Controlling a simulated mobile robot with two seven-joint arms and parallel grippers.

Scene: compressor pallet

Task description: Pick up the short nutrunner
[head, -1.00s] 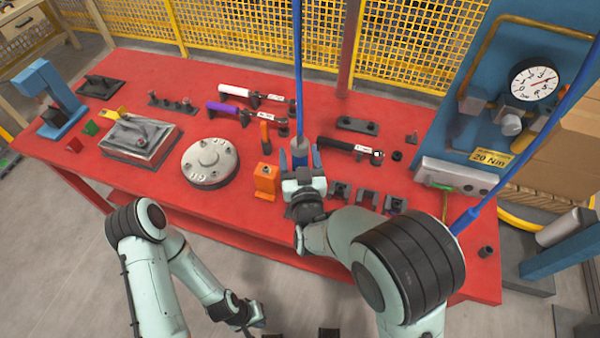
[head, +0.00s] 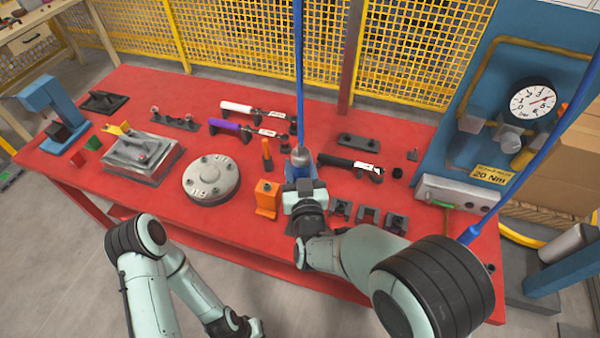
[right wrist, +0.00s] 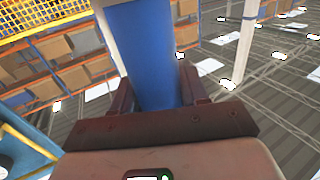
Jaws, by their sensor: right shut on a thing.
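The short nutrunner (head: 301,157) hangs upright from a blue hose above the front middle of the red table, its grey top showing. My right gripper (head: 304,186) is shut on its blue body and hides the lower part in the head view. In the right wrist view the blue body of the nutrunner (right wrist: 148,60) stands between the two dark fingers of my right gripper (right wrist: 158,98). My left arm hangs in front of the table, and its fingers are out of the frame.
An orange block (head: 267,198) stands just left of my right gripper. Several dark holders (head: 368,217) stand to its right. A round grey flange (head: 211,180) and tools with white, purple and black handles lie on the table (head: 330,120). A second blue hose runs down at the right.

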